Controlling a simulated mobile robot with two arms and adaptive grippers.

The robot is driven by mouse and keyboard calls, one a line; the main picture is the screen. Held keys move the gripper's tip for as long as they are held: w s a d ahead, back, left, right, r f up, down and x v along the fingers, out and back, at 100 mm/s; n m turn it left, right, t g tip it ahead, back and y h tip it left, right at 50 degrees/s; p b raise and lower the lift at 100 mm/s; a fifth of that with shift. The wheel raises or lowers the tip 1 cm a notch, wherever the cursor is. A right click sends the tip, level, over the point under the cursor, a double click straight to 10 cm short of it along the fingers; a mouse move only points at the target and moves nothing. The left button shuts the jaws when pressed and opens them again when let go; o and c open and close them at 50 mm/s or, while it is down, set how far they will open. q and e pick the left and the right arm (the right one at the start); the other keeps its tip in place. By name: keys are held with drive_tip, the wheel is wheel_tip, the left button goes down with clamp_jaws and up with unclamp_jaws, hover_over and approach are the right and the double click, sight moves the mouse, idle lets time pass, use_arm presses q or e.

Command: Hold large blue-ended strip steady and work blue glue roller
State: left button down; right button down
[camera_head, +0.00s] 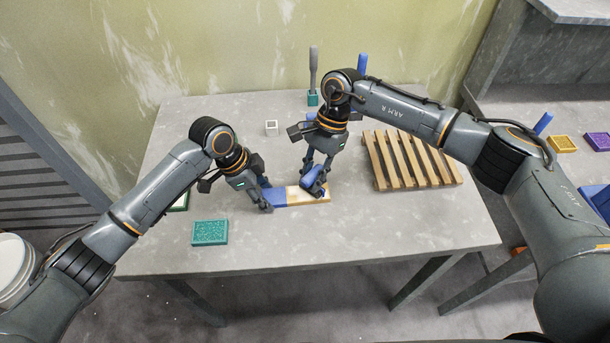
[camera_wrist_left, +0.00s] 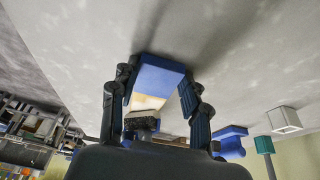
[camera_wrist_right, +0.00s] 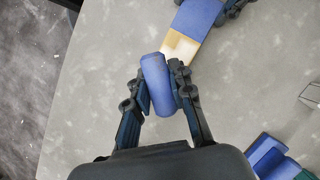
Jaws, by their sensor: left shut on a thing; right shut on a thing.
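The large blue-ended strip (camera_head: 295,195) lies flat on the table, with a blue end at the left and a pale wood part at the right. My left gripper (camera_head: 266,199) is shut on its blue end, which shows between the fingers in the left wrist view (camera_wrist_left: 158,76). My right gripper (camera_head: 314,185) is shut on the blue glue roller (camera_wrist_right: 158,84). The roller is over the pale part of the strip (camera_wrist_right: 180,46). I cannot tell whether it touches the wood.
A slatted wooden rack (camera_head: 410,160) stands to the right. A teal block (camera_head: 210,232) lies at the front left. A small white square holder (camera_head: 271,127) and a grey-handled tool in a teal base (camera_head: 313,75) are at the back. The table's front right is clear.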

drive_tip(key=shift+d, duration=0.2)
drive_tip(key=shift+a, duration=1.45)
drive_tip(key=shift+d, duration=0.2)
drive_tip(key=shift+d, duration=1.3)
